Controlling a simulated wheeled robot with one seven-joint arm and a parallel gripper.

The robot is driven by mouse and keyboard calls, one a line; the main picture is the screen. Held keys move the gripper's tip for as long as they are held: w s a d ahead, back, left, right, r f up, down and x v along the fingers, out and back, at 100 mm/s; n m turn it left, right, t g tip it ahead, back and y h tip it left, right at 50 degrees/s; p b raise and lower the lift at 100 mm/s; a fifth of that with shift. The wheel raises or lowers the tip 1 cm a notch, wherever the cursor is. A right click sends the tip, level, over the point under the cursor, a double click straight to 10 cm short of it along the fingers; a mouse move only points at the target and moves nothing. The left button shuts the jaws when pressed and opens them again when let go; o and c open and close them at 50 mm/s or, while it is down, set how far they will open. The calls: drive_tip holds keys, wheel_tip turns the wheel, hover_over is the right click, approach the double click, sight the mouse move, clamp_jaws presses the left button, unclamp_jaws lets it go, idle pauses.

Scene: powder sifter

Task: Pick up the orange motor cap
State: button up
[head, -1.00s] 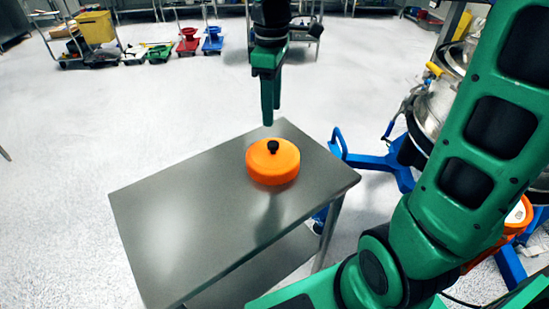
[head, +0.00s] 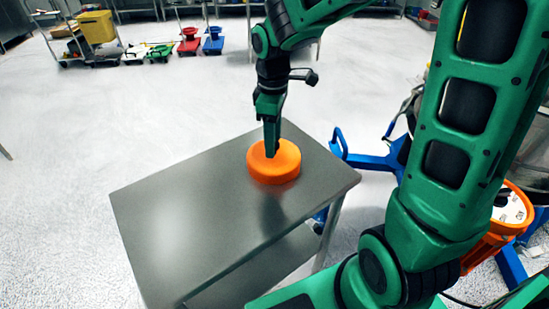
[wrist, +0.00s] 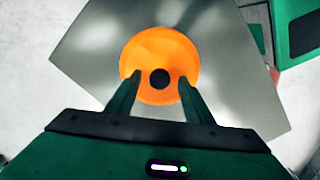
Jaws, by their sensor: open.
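The orange motor cap (head: 274,168) is a round disc lying flat near the far right corner of the metal table. Its black knob is hidden behind my gripper in the head view. In the wrist view the cap (wrist: 160,50) shows with its black knob (wrist: 160,79) at its lower middle. My gripper (head: 271,152) points down over the cap. In the wrist view its two fingers (wrist: 160,82) are apart, one on each side of the knob, with a gap to it on both sides. I cannot tell the exact height of the fingertips above the cap.
The metal table (head: 190,215) is otherwise bare, with a lower shelf. A blue frame (head: 375,160) stands right of it. An orange-rimmed container (head: 495,235) is at the right, partly behind my arm. Small carts (head: 190,47) stand far back on open floor.

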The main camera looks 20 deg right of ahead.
clamp_jaws()
idle(0.3)
